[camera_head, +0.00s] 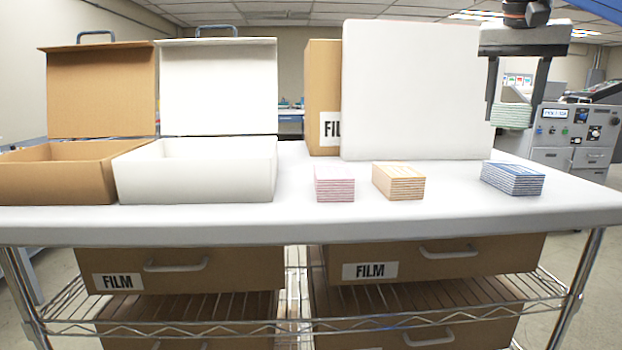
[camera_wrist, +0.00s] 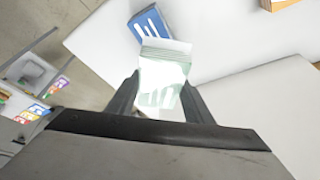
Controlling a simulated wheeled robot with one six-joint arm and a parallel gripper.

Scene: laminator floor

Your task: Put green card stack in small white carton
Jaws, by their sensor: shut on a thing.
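The green card stack (camera_head: 511,116) is held up above the right end of the table by my gripper (camera_head: 515,112), which is shut on it. In the wrist view the green card stack (camera_wrist: 163,62) shows between the two fingers of my gripper (camera_wrist: 160,92). The small white carton (camera_head: 195,172) stands open at the left of the table, its lid (camera_head: 218,85) raised at the back. Its inside floor is hidden by the front wall.
An open brown carton (camera_head: 55,175) stands left of the white one. Pink (camera_head: 334,183), orange (camera_head: 399,181) and blue (camera_head: 512,178) card stacks lie along the front. A tall white box (camera_head: 410,90) and a brown film box (camera_head: 322,85) stand behind them.

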